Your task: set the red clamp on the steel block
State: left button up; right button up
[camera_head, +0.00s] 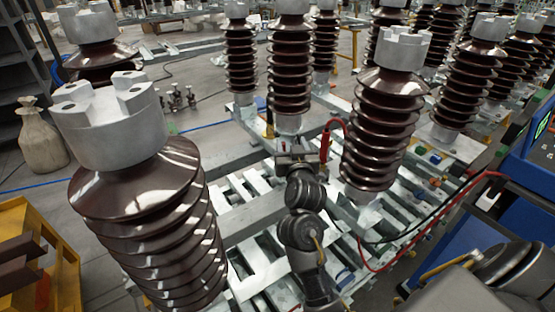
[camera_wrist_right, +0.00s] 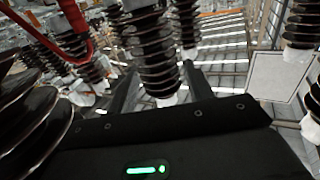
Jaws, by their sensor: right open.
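The red clamp (camera_head: 325,145) is upright just right of my right gripper (camera_head: 297,156) in the head view, with a red lead looping from its top. It also shows at the upper left of the right wrist view (camera_wrist_right: 74,16), outside the jaws. The gripper's two dark fingers (camera_wrist_right: 160,78) are spread and empty, with a ribbed brown insulator (camera_wrist_right: 156,50) seen beyond the gap. The clamp's lower end is hard to make out. I cannot tell which grey metal piece is the steel block. My left gripper does not show.
A large brown insulator (camera_head: 150,220) with a grey cap stands close at left, another (camera_head: 380,130) just right of the clamp. Slatted metal frames (camera_head: 260,230) lie below. Red and black leads run right toward a blue machine (camera_head: 530,170). A yellow stand (camera_head: 40,270) is at lower left.

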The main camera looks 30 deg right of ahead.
jog(key=s+a+n+t+y+p, duration=0.1)
jog(key=s+a+n+y+p, duration=0.1)
jog(key=s+a+y, duration=0.2)
jog(key=s+a, duration=0.2)
jog(key=a, duration=0.2)
jog(key=shift+r+n, duration=0.2)
jog(key=shift+n, duration=0.2)
jog(key=shift+d, duration=0.1)
